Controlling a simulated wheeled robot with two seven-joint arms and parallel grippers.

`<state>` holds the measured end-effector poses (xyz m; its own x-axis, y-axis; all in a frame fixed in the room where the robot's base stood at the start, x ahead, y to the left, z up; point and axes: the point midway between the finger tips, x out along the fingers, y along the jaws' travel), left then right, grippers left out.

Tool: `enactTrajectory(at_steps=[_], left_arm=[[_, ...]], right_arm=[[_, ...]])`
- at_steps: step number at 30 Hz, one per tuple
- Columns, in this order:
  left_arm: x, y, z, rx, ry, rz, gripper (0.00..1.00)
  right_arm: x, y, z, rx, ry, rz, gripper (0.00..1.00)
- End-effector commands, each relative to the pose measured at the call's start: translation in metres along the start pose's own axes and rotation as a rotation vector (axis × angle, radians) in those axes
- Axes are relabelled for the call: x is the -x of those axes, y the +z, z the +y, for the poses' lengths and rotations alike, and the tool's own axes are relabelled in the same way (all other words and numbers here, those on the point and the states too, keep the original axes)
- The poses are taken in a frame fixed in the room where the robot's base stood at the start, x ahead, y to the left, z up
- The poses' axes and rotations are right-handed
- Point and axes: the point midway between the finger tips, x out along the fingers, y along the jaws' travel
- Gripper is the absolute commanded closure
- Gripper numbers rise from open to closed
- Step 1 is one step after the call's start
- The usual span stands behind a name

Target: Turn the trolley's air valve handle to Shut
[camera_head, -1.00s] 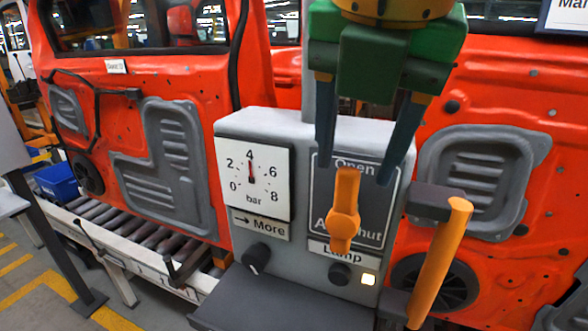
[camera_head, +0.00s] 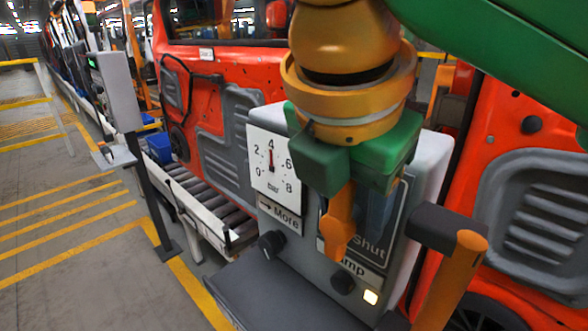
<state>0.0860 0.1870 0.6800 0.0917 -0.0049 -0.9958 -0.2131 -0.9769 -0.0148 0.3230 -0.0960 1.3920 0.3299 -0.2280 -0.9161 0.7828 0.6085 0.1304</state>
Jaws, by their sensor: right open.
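The orange valve handle (camera_head: 338,228) is on the front of the grey trolley box and stands roughly upright. Its upper end is hidden behind my right gripper (camera_head: 346,212). On the dark plate (camera_head: 385,232) behind it I can read "Shut" at the lower right; the top lettering is covered. My right gripper is open and points down at the handle from above, its green body hiding the upper plate. A dark finger shows just right of the handle; the other is mostly hidden. I cannot tell whether they touch the handle. My left gripper is not in view.
A pressure gauge (camera_head: 273,165) reads about 4 bar, left of the handle. Below are a black knob (camera_head: 271,244) and a lit lamp (camera_head: 370,297). An orange grab bar (camera_head: 455,280) stands close on the right. A roller conveyor (camera_head: 215,205) and red doors lie behind.

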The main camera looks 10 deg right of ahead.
Motion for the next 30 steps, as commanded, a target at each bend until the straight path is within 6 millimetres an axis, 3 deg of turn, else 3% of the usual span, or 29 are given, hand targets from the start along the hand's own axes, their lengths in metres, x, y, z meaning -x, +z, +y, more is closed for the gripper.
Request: enactTrajectory(at_steps=[3,9,10,20,30], left_arm=[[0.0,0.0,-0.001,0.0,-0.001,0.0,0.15],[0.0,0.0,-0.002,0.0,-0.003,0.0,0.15],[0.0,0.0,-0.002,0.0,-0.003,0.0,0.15],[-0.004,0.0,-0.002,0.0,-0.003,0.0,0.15],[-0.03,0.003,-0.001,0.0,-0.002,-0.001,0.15]], right_arm=[[0.0,0.0,0.0,0.0,0.0,0.0,0.43],[0.0,0.0,0.0,0.001,0.0,0.0,0.96],[0.0,0.0,0.0,0.001,0.001,0.0,1.0],[-0.001,0.0,-0.001,-0.008,0.026,0.001,1.0],[-0.005,-0.002,-0.005,-0.091,0.228,0.003,1.0]])
